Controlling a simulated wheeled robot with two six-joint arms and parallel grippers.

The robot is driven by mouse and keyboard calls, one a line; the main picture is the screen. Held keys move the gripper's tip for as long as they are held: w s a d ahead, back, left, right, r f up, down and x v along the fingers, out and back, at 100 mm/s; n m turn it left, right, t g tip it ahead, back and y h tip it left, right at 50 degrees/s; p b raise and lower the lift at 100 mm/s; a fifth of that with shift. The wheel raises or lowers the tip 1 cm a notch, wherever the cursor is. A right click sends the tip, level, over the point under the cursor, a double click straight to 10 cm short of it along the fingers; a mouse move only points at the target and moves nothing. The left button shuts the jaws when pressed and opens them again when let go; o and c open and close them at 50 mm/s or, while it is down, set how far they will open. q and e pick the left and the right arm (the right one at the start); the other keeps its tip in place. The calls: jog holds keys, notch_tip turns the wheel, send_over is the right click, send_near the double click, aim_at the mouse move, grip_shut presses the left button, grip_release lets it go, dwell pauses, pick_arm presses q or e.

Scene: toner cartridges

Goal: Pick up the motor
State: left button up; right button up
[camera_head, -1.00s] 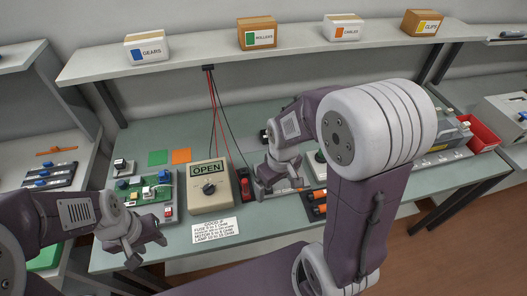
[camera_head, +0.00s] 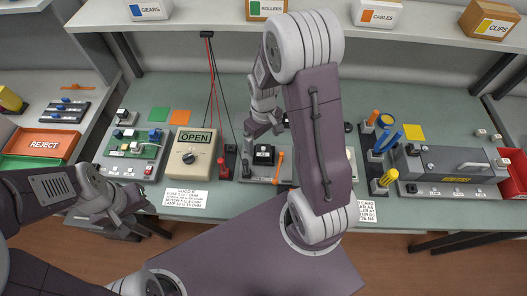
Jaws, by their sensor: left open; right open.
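I cannot tell for certain which part is the motor. A small black part (camera_head: 264,152) sits in a grey holder (camera_head: 256,178) on the bench, just below my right gripper. My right gripper (camera_head: 259,131) is open and above the back of that holder, apart from the part as far as I can tell. My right arm hides the bench to its right. My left gripper (camera_head: 135,226) is open and empty at the bench's front left edge, in front of the green circuit board (camera_head: 134,143).
A meter reading OPEN (camera_head: 192,150) stands left of the holder, with a red-and-black probe (camera_head: 227,160) between them. An orange tool (camera_head: 281,166) is at the holder's right. A grey machine (camera_head: 450,165) and a red bin (camera_head: 515,172) stand right. A shelf with boxes (camera_head: 150,9) runs above.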

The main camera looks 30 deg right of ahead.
aim_at(263, 148)
jog(key=shift+d+f, duration=0.15)
jog(key=shift+f, duration=0.05)
jog(key=f, duration=0.4)
jog(key=shift+s+a+f, duration=0.15)
jog(key=shift+a+f, duration=0.15)
jog(key=shift+d+f, duration=0.15)
jog(key=shift+f, duration=0.1)
jog(key=shift+r, duration=0.1)
jog(key=c, duration=1.6)
jog(key=shift+r, duration=0.55)
jog(key=shift+c, duration=0.2)
jog(key=r, duration=0.2)
jog(key=shift+w+r, duration=0.2)
jog(key=shift+r, duration=0.2)
jog(key=s+r+b, duration=0.1)
jog(key=s+r, duration=0.2)
jog(key=s, duration=0.3)
jog(key=s+a+r+b, duration=0.1)
jog(key=s+r, duration=0.3)
jog(key=s, duration=0.1)
jog(key=shift+s, duration=0.4)
